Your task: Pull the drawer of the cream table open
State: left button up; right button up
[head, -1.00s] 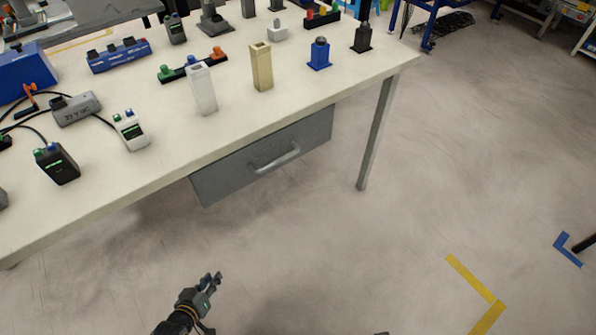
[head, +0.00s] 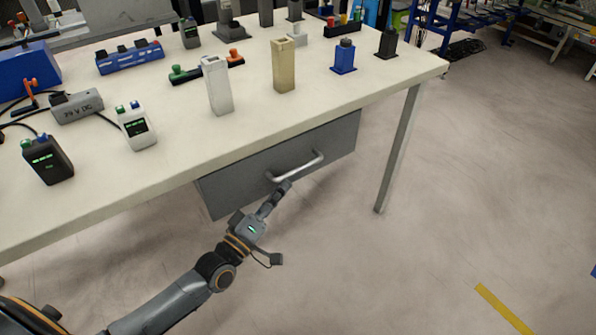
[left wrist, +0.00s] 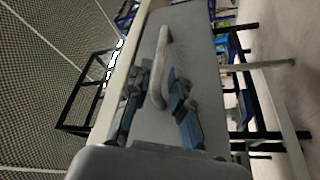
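The cream table (head: 330,95) has a grey drawer (head: 235,183) under its front edge, and the drawer looks shut. Its silver bar handle (head: 305,166) also shows in the left wrist view (left wrist: 163,50). My left gripper (head: 283,188) is at the left end of the handle, just below it in the head view. In the left wrist view the left gripper (left wrist: 158,78) is open, with one finger on each side of the handle bar. I cannot tell whether the fingers touch the bar. My right gripper is not in view.
The tabletop holds a white block (head: 218,90), a tan block (head: 284,68), a blue block (head: 344,60) and several small devices. A table leg (head: 398,150) stands right of the drawer. The floor in front (head: 400,270) is clear.

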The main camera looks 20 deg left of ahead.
aim_at(297, 169)
pick_arm(q)
jog(key=x, duration=0.6)
jog(key=shift+w+d, duration=0.2)
jog(key=shift+w, duration=0.35)
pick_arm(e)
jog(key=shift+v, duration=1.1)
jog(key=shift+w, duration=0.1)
pick_arm(q)
grip_shut()
